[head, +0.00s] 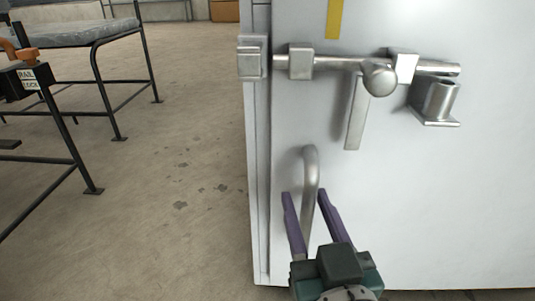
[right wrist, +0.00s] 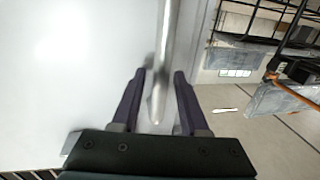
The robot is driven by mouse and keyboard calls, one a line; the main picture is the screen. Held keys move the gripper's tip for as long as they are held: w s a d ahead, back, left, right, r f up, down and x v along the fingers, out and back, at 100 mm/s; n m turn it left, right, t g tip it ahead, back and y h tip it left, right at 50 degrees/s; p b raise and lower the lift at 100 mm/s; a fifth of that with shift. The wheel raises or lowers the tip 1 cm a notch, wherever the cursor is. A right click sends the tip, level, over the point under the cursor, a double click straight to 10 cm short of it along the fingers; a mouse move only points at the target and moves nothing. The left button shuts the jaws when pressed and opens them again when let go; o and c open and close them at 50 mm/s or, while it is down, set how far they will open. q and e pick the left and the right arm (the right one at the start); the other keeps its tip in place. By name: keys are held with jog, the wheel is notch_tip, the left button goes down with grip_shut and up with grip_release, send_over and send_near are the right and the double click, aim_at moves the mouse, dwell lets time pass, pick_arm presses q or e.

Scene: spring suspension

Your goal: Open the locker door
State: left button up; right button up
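The white locker door (head: 420,210) fills the right of the head view and looks closed. A curved metal handle (head: 311,170) stands on its lower left part. A sliding bolt (head: 335,63) with a round knob (head: 379,79) runs across the door above it. My right gripper (head: 302,193) is open, with its purple fingers on either side of the handle's lower part. In the right wrist view the handle (right wrist: 165,60) passes between the open fingers (right wrist: 160,73), with gaps visible. My left gripper is not in view.
A metal bracket with a short cylinder (head: 438,102) is fixed right of the bolt. A catch (head: 252,58) sits at the door's left edge. Black-framed furniture (head: 95,60) stands at the left, with open floor (head: 180,150) between it and the locker.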

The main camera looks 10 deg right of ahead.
grip_shut()
dwell(1.2)
